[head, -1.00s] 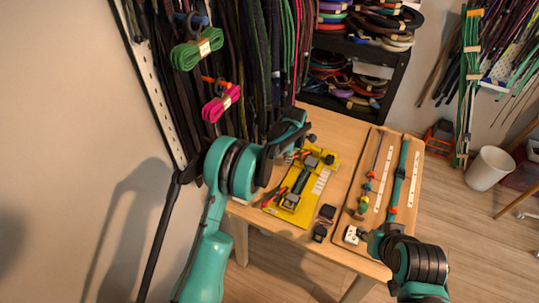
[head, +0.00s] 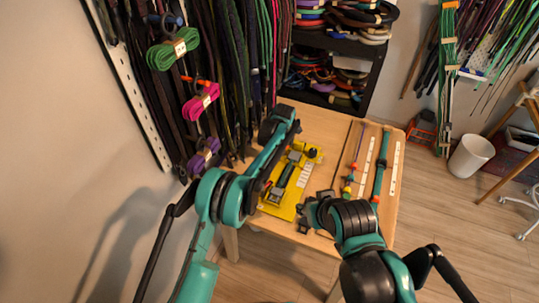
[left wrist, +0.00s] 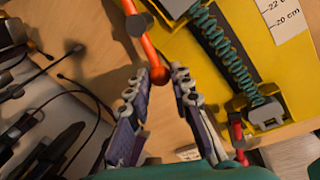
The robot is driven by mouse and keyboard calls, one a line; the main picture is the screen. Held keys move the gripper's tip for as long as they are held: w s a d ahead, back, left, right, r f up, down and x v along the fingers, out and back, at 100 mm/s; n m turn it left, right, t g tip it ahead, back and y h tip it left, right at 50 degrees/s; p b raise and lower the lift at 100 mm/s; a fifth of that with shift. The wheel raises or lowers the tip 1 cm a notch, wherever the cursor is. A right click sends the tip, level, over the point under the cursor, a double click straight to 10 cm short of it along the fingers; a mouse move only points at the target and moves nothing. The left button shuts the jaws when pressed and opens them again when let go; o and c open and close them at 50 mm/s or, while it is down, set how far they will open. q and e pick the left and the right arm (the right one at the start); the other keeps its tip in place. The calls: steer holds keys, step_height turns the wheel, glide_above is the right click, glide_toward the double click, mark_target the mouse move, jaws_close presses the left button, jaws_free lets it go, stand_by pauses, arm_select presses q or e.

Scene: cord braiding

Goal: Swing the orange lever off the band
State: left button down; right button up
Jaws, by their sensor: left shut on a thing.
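The orange lever (left wrist: 143,38) crosses the top of the left wrist view and ends in an orange ball. My left gripper (left wrist: 159,76) has its two fingers closed around the ball end. The band is a dark green braided cord (left wrist: 222,47) stretched between grey clamps on a yellow board (left wrist: 188,62). The lever lies beside the band at the board's left edge in that view. In the head view the yellow board (head: 281,209) is on the table, and my left forearm hides the lever. My right gripper (head: 310,212) is by the board's near right corner; its fingers are unclear.
A wooden tray with a beaded cord (head: 348,185), a green cord (head: 379,170) and white rulers (head: 396,165) lies right of the board. Cords hang close on the left, including a pink bundle (head: 200,101). A small red-handled part (left wrist: 237,137) sits by the board.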

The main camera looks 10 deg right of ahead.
arm_select(q)
steer(key=c, duration=1.3)
jaws_free()
steer(key=shift+c, duration=0.2)
steer(key=shift+r, duration=0.1)
step_height(320, 180, up, 12)
steer(key=s+d, duration=0.1)
steer(key=s, duration=0.1)
steer(key=shift+f, duration=0.2)
steer(key=shift+s, duration=0.1)
